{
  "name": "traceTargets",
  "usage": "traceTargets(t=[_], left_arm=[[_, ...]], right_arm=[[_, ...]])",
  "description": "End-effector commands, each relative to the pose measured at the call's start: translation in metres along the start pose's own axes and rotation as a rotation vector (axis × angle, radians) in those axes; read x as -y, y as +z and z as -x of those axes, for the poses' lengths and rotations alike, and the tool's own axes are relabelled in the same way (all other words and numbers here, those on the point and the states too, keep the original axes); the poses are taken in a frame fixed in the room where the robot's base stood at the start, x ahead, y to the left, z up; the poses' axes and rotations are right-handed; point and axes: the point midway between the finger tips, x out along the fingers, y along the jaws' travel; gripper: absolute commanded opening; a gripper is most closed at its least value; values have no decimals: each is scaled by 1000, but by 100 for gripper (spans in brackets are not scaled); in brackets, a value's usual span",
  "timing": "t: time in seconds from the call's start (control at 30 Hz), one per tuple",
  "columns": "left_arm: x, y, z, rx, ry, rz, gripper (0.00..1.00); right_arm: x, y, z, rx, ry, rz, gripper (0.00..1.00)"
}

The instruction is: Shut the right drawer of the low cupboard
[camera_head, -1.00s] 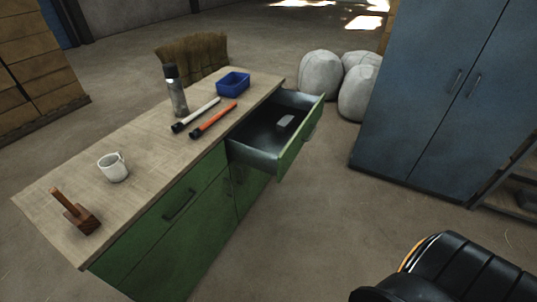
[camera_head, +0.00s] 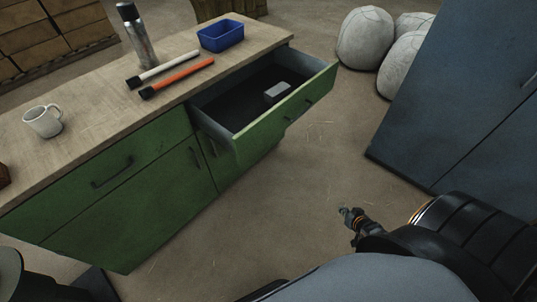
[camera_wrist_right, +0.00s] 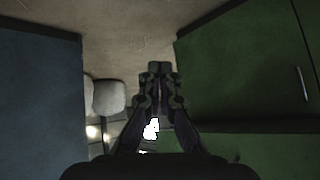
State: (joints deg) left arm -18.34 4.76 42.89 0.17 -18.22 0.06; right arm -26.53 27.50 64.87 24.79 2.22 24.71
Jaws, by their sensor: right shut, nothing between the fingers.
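The low green cupboard (camera_head: 120,205) has a pale wooden top. Its right drawer (camera_head: 285,115) stands pulled out, with a small grey box (camera_head: 277,92) inside. The left drawer (camera_head: 110,170) is shut. My right gripper (camera_head: 347,213) is in front of the cupboard, to the right of and apart from the open drawer in the head view. In the right wrist view my right gripper (camera_wrist_right: 158,70) has its fingers together with nothing between them; green panels (camera_wrist_right: 245,70) lie to the right. My left gripper is not visible.
On the top are a mug (camera_head: 43,121), a metal flask (camera_head: 135,35), a white rod (camera_head: 163,71), an orange rod (camera_head: 177,79) and a blue bin (camera_head: 220,35). Pale sacks (camera_head: 366,38) and a blue cabinet (camera_head: 460,110) stand to the right. Floor between is clear.

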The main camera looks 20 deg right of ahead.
Motion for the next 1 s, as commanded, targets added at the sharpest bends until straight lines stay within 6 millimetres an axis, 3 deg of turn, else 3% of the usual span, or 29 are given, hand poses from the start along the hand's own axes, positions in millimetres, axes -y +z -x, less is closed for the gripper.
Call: traceTargets(t=[0.03,0.1,0.17,0.23,0.3,0.4,0.53,0.73,0.93,1.0], left_arm=[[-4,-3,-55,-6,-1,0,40],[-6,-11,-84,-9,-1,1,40],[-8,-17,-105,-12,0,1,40],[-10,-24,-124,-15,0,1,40],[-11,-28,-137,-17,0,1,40],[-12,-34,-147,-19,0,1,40],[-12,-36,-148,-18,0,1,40],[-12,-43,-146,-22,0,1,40],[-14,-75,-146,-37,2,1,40],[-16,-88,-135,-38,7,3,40]], right_arm=[[10,-43,-30,-135,-111,-96,0],[55,-111,-24,-252,-315,-280,0],[103,-148,-7,-281,-503,-429,0],[158,-168,18,-245,-700,-592,0],[203,-174,43,-170,-849,-733,0],[244,-173,71,-60,-977,-880,0],[266,-172,90,14,-1037,-969,0],[270,-175,91,17,-1043,-979,0],[284,-181,76,14,-1046,-977,0],[288,-185,74,13,-1042,-978,0]])
